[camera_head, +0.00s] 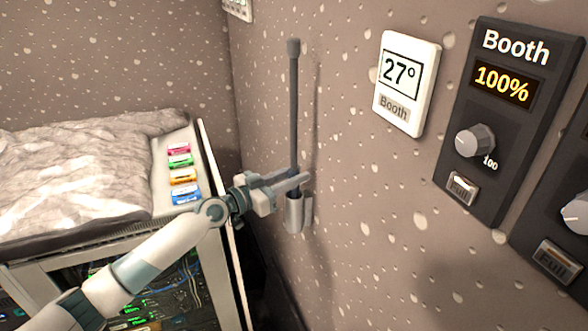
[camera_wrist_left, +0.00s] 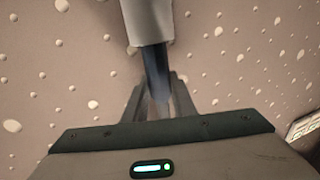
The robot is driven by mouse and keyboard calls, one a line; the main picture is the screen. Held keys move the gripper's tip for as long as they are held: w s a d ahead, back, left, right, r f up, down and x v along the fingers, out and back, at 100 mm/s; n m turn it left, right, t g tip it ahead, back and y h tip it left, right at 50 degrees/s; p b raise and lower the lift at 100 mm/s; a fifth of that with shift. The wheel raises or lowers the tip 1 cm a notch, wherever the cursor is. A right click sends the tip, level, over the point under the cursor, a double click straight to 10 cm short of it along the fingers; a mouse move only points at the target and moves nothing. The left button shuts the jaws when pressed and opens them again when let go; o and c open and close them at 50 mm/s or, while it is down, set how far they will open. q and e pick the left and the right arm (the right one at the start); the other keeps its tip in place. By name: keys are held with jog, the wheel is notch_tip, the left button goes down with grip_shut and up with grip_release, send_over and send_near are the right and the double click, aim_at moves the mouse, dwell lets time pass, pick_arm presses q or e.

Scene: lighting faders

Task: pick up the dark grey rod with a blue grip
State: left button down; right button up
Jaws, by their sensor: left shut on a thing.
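The dark grey rod (camera_head: 294,110) stands upright against the wall, with a small knob at its top. Its lower end is in or just above a light grey cup-shaped holder (camera_head: 294,214) on the wall. My left gripper (camera_head: 288,182) is shut around the rod just above the holder. In the left wrist view the rod's dark blue grip (camera_wrist_left: 156,72) runs down between the two fingers of my left gripper (camera_wrist_left: 158,105), and the holder (camera_wrist_left: 148,22) shows at the top. The gripper hides part of the grip. My right gripper is not in view.
A white thermostat (camera_head: 407,84) and a black Booth panel (camera_head: 507,130) with a knob are on the wall to the right. A second dark panel is cut off at the right edge. A cabinet under a crumpled pale cover (camera_head: 80,175), with coloured labels, stands left.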

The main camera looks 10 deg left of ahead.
pick_arm(q)
jog(key=shift+r, duration=0.15)
